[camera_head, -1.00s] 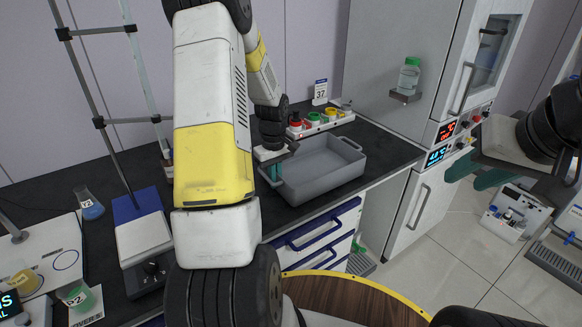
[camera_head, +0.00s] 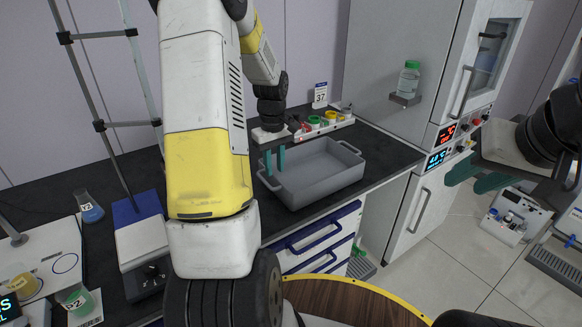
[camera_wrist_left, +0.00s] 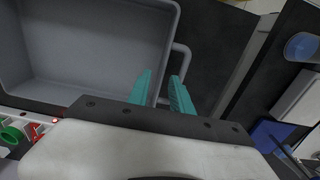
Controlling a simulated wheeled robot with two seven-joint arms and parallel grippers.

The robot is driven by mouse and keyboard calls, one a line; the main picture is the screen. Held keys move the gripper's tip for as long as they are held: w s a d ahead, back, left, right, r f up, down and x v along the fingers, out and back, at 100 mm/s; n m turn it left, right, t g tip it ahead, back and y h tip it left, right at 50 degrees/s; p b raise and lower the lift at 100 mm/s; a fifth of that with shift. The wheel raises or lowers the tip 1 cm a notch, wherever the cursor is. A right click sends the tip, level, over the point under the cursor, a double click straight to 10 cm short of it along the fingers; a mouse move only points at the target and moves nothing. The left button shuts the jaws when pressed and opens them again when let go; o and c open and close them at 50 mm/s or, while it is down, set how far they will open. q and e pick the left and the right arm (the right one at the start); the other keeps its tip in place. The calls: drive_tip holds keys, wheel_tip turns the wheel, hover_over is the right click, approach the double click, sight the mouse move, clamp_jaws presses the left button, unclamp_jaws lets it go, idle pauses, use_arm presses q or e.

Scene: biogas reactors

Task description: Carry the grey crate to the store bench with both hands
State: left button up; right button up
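The grey crate (camera_head: 330,190) stands empty on the dark bench top (camera_head: 392,150), with a loop handle on each short end. My left gripper (camera_head: 275,161) is at the crate's left end, with its two teal fingers pointing down and apart. In the left wrist view the open fingers (camera_wrist_left: 160,92) are beside the crate wall (camera_wrist_left: 166,30), over its near handle (camera_wrist_left: 184,57). Part of that handle is hidden behind a finger, and I see no grip on it. My right gripper (camera_head: 478,178) is open and empty, off to the right, away from the crate.
A rack with coloured caps (camera_head: 326,125) and a calendar (camera_head: 320,95) stand behind the crate. A tall grey cabinet (camera_head: 385,45) with a bottle shelf (camera_head: 405,99) is to the right. A stirrer (camera_head: 140,240) and flask (camera_head: 90,207) are left. Open floor (camera_head: 455,245) lies right.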

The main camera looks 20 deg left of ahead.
use_arm(q)
drive_tip(key=s+d+r+m+t, duration=0.15)
drive_tip(key=s+d+r, duration=0.25)
drive_tip(key=r, duration=0.4)
drive_tip(key=s+d+r+m+t, duration=0.1)
drive_tip(key=s+d+r+m, duration=0.25)
drive_tip(key=r, duration=0.55)
drive_tip(key=s+d+r+m+t+h, duration=0.1)
drive_tip(key=s+d+r+m+t, duration=0.1)
drive_tip(key=s, duration=0.5)
drive_tip(key=s+d+r+m+t+h, duration=0.1)
drive_tip(key=s+d+r+m, duration=0.1)
drive_tip(key=s+d+m, duration=0.2)
drive_tip(key=s, duration=0.3)
drive_tip(key=shift+d+t, duration=0.2)
drive_tip(key=shift+t, duration=0.15)
